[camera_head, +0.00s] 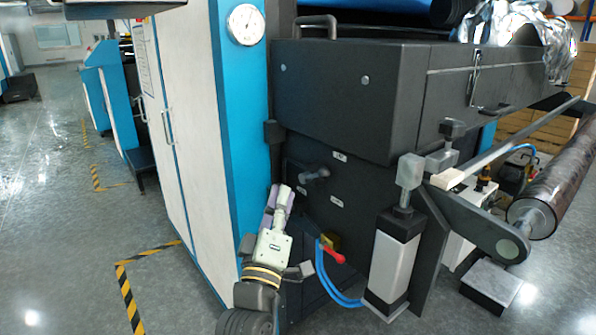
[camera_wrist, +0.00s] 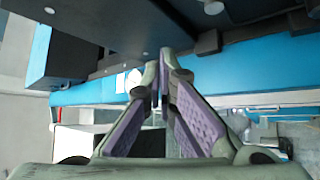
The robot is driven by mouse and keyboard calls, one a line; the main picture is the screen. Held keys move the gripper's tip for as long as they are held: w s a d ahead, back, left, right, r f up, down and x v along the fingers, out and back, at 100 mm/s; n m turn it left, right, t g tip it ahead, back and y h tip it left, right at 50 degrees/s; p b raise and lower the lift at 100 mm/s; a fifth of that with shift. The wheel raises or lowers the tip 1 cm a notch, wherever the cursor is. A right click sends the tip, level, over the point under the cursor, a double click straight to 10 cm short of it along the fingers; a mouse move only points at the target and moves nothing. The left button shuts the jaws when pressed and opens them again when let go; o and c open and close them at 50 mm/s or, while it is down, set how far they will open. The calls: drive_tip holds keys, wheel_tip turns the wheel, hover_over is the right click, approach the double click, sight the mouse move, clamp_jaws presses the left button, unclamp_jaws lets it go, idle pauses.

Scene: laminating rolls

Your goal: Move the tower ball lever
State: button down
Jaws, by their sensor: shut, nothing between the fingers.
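A black lever with a rounded knob (camera_head: 318,173) sticks out of the dark machine panel, between small white labels. A red handle (camera_head: 332,254) sits lower, beside a yellow fitting. I take the black knob for the tower ball lever, but cannot be sure. My gripper (camera_head: 281,192) points up, left of and a little below the knob, visibly apart from it in the picture. In the wrist view my gripper (camera_wrist: 164,62) has its purple-padded fingers closed together at the tips, with nothing between them. I cannot pick out the lever surely in the wrist view.
A black upright bar (camera_head: 275,150) stands just above my gripper, by the blue cabinet edge (camera_head: 240,120). A dark box (camera_head: 345,95) overhangs the panel. A white-and-black cylinder block (camera_head: 393,262) and blue hoses (camera_head: 340,288) are to the right. Open floor (camera_head: 60,200) lies left.

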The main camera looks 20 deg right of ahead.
sight(307, 173)
drive_tip(key=w+d+r+p, duration=0.2)
drive_tip(key=w+d+p, duration=0.2)
drive_tip(key=d, duration=0.3)
drive_tip(key=shift+w+r+p, duration=0.2)
drive_tip(key=shift+w+p, duration=0.15)
drive_tip(key=shift+w, duration=0.5)
drive_tip(key=shift+f, duration=0.1)
drive_tip(key=shift+f+m+h+b, duration=0.15)
drive_tip(key=shift+m+h+b, duration=0.2)
drive_tip(key=shift+b, duration=0.8)
